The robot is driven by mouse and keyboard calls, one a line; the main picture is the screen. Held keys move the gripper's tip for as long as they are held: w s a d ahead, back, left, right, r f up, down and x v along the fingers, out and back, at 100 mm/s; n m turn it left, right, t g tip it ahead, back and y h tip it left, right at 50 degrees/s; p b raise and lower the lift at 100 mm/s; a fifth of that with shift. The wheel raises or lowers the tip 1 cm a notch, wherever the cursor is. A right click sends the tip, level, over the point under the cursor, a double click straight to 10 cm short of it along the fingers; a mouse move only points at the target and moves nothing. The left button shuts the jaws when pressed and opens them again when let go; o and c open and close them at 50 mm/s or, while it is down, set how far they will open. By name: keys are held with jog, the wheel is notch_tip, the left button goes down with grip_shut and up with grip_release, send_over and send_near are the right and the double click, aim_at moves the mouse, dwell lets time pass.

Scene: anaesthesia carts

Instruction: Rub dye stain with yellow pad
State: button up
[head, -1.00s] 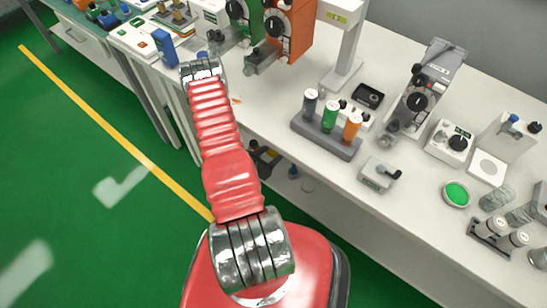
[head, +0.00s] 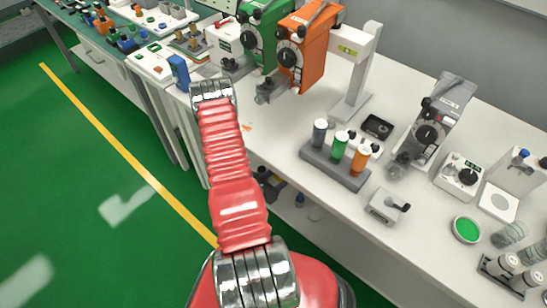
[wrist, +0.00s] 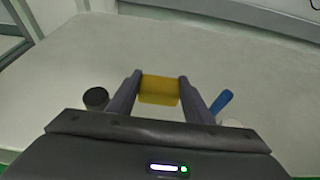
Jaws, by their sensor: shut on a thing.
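The yellow pad (wrist: 159,91) is held between the two fingers of my gripper (wrist: 159,84) in the wrist view. My gripper is shut on it, above the pale tabletop; I cannot tell whether the pad touches the surface. In the head view my red arm reaches to the bench edge and hides the gripper and the pad. A small orange mark (head: 247,127), which looks like the dye stain, lies on the white bench top (head: 285,122) just right of the arm's far end. I cannot make out the stain in the wrist view.
A dark round-topped object (wrist: 96,98) stands left of my gripper and a blue handle (wrist: 222,101) lies right. In the head view, a rack of coloured cylinders (head: 335,168), green (head: 262,35) and orange (head: 303,45) vaporizers and a blue block (head: 179,72) stand nearby.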

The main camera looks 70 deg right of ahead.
jog(key=w+a+r+n+t, duration=0.1)
jog(key=w+r+n+t, duration=0.1)
jog(key=w+r, duration=0.35)
jog(key=w+a+r+n+t+h, duration=0.1)
jog(key=w+r+t, duration=0.1)
jog(key=w, duration=0.7)
jog(key=w+a+r+n+t, duration=0.1)
jog(key=w+r+n, duration=0.15)
jog(key=w, duration=0.45)
jog(key=w+a+r+n+t, duration=0.2)
jog(key=w+a+r+t, duration=0.1)
jog(key=w+a+r, duration=0.3)
jog(key=w+a+r+n+t, duration=0.2)
jog(key=w+a+r+t, duration=0.15)
jog(key=w, duration=0.55)
jog(key=w+a+r+n+t+y, duration=0.2)
jog(key=w+a+r, duration=0.25)
jog(key=a, duration=0.35)
jog(key=w+a+r+n+t+y, duration=0.2)
jog(key=w+a+r+n, duration=0.15)
jog(key=a+r, duration=0.4)
jog(key=w+a+r+n+t+y, duration=0.1)
jog(key=a+r, duration=0.3)
jog(key=a, duration=0.6)
jog(key=a+r+n+t+y, duration=0.1)
jog(key=a+r+n+y, duration=0.2)
jog(key=a, duration=0.7)
jog(key=shift+w+a+r+y, duration=0.3)
jog(key=shift+w+r+y, duration=0.05)
jog(key=shift+y, duration=0.35)
